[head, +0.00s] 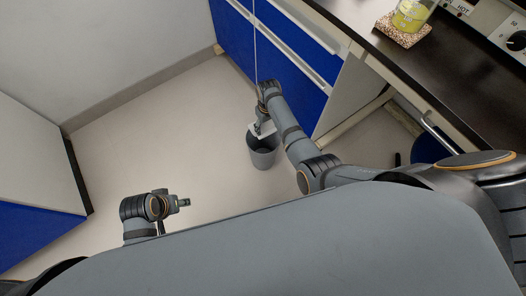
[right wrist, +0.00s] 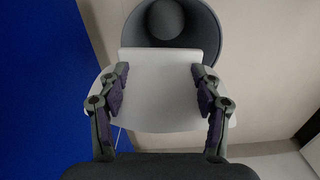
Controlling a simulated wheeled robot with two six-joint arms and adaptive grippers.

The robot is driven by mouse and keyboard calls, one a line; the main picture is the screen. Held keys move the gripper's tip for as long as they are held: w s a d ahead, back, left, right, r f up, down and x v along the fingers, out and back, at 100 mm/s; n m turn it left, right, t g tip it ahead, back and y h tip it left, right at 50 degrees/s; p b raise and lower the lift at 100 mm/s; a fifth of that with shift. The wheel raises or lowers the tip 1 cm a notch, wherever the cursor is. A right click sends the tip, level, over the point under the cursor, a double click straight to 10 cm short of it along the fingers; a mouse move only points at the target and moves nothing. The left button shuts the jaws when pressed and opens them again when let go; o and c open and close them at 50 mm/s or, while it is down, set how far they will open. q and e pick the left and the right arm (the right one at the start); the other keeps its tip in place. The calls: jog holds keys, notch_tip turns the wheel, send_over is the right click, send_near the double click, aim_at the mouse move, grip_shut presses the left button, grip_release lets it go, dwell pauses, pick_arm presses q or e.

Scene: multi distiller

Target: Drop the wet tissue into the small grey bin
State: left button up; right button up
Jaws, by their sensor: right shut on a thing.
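The small grey bin (head: 264,158) stands on the floor beside the blue cabinet in the head view. In the right wrist view the bin (right wrist: 208,38) is at the top, with its round opening facing me. My right gripper (head: 261,129) is over the bin's far rim, shut on the wet tissue (head: 267,128). In the right wrist view the tissue (right wrist: 160,105) is a flat white sheet between the two fingers (right wrist: 159,80), and it covers the bin's near part. My left gripper (head: 184,203) is low at the left, away from the bin; its fingers are too small to judge.
The blue cabinet (head: 235,45) stands behind the bin. A dark bench top (head: 450,75) at the upper right bears a beaker of yellow liquid (head: 410,15) on a patterned pad. Another white and blue cabinet (head: 35,165) is at the left. The floor between is clear.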

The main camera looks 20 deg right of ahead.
jog(key=shift+f, duration=0.1)
jog(key=o, duration=0.9)
notch_tip(320, 180, up, 12)
dwell(0.7)
